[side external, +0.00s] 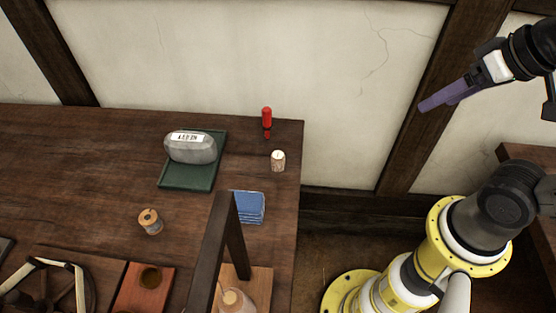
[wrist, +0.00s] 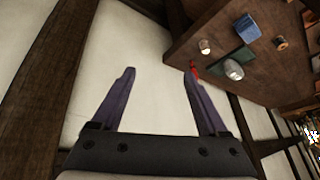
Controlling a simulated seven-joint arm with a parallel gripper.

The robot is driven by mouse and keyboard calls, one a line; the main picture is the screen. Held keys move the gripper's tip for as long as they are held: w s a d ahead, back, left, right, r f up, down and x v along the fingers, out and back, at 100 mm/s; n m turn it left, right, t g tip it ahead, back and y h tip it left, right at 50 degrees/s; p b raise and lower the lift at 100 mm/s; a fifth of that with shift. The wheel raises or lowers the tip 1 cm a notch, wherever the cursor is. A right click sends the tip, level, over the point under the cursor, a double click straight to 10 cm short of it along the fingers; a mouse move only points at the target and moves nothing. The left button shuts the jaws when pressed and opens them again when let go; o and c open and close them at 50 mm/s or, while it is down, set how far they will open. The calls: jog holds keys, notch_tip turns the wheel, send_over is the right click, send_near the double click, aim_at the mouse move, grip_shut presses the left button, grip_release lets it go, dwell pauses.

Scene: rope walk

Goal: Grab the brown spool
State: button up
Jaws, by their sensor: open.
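The brown spool (side external: 150,221) stands on the dark wooden table, left of the blue stack and in front of the green tray in the side external view. It also shows small near the right of the wrist view (wrist: 280,42). My gripper (side external: 424,105) is raised at the upper right, well away from the spool, beyond the table's right edge. In the wrist view its two purple fingers (wrist: 161,70) are spread apart with nothing between them.
A grey stone-like block (side external: 190,149) sits on a green tray (side external: 185,183). A red-handled tool (side external: 267,119), a small pale cylinder (side external: 278,161) and a blue stack (side external: 249,207) are near the table's right side. A dark wooden frame (side external: 209,255) rises at the front.

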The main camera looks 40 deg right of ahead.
jog(key=w+r+m, duration=0.3)
jog(key=w, duration=0.1)
jog(key=m+g, duration=0.6)
send_over(278, 155)
notch_tip(278, 155, down, 16)
notch_tip(278, 155, down, 7)
jog(key=shift+s+f, duration=0.1)
jog(key=shift+f, duration=3.3)
jog(key=shift+c, duration=0.2)
